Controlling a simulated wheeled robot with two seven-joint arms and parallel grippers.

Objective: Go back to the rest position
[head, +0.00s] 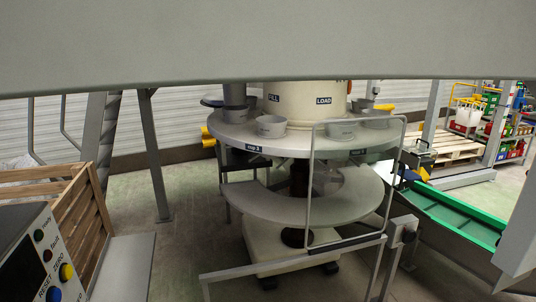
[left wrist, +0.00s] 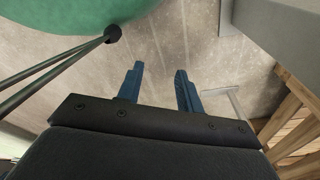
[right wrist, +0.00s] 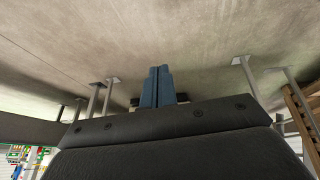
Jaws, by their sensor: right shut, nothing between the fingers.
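My left gripper (left wrist: 158,82) shows in the left wrist view with its two blue fingers apart and nothing between them, above the concrete floor. My right gripper (right wrist: 159,70) shows in the right wrist view with its blue fingers together and nothing held. Neither gripper shows in the head view. The clipper machine (head: 305,100) stands in the middle of the head view, with a round grey upper table (head: 300,140) carrying several grey cups and a lower curved grey shelf (head: 300,208).
A metal guard frame (head: 310,190) stands before the machine. A control box with buttons (head: 40,255) and a wooden crate (head: 88,215) are at left. A green conveyor (head: 455,215) is at right. A green rounded object (left wrist: 60,25) is near the left wrist. Floor (head: 185,235) is clear left of the machine.

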